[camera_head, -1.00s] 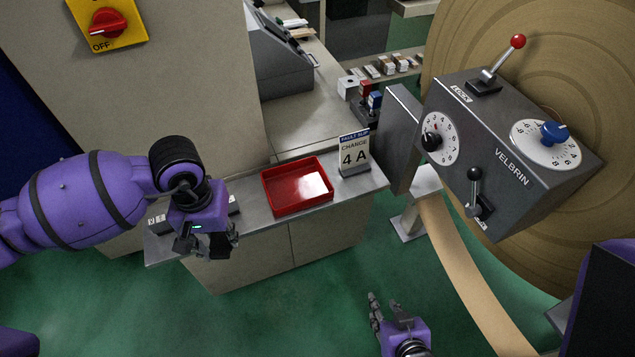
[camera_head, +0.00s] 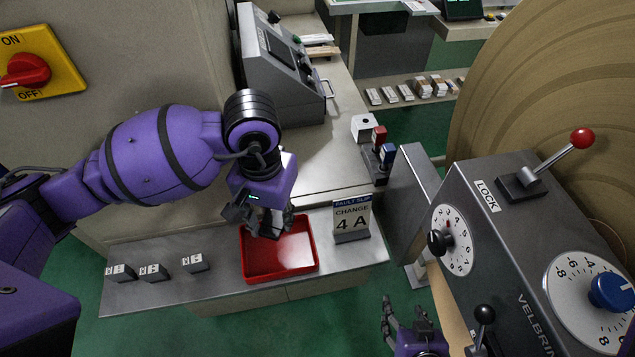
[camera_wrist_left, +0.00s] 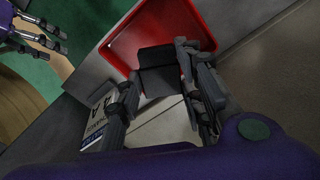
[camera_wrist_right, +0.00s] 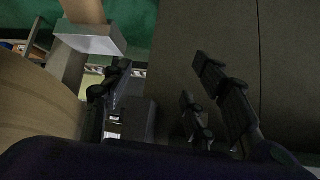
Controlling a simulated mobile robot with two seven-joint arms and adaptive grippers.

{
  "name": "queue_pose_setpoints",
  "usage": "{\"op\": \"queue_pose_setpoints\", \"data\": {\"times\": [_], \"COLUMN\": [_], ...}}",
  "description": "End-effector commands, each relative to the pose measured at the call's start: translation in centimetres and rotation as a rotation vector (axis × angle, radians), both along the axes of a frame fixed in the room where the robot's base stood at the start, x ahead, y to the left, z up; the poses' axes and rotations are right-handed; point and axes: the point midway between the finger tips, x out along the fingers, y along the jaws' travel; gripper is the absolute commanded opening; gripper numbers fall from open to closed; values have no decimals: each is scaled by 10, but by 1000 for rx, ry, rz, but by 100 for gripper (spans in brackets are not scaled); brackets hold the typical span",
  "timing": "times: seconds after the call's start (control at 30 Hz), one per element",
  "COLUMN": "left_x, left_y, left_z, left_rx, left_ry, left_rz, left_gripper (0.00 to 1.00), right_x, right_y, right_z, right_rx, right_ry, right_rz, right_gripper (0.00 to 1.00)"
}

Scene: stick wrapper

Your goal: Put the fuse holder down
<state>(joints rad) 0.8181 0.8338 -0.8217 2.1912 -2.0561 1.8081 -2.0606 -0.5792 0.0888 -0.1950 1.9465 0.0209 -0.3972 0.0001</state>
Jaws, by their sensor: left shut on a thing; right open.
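My left gripper (camera_head: 268,222) is shut on a dark block, the fuse holder, which shows between the fingers in the left wrist view (camera_wrist_left: 158,72). The gripper is over the back-left part of the red tray (camera_head: 292,258). The tray also shows in the left wrist view (camera_wrist_left: 118,38), behind the holder. I cannot tell whether the holder touches the tray floor. In the head view the hand mostly hides the holder. My right gripper (camera_head: 402,318) is open and empty, low in front of the counter; its fingers also show in the right wrist view (camera_wrist_right: 165,90).
A sign reading "CHANGE 4 A" (camera_head: 352,220) stands right of the tray. Three small dark labelled blocks, left (camera_head: 121,273), middle (camera_head: 155,272) and right (camera_head: 196,262), sit on the metal counter (camera_head: 215,285). A grey machine (camera_head: 480,240) with levers and dials stands at the right.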

Motion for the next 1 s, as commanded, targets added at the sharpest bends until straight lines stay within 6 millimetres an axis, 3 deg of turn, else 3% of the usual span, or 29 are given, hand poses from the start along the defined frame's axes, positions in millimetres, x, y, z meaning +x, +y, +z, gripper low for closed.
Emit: {"op": "queue_pose_setpoints", "data": {"times": [0.3,0.7,1.0], "left_x": [-2,-2,-2], "left_y": [0,0,0], "left_z": [-53,-94,-98], "left_rx": [0,1,1], "left_ry": [5,4,6], "left_rz": [1,1,-1], "left_gripper": [5,5,5], "right_x": [-37,-14,-21], "right_y": [0,-1,-1], "right_z": [-22,-4,-10], "right_rx": [1,-3,-2], "right_ry": [80,29,45], "right_rz": [-6,4,2], "right_gripper": [53,53,53]}}
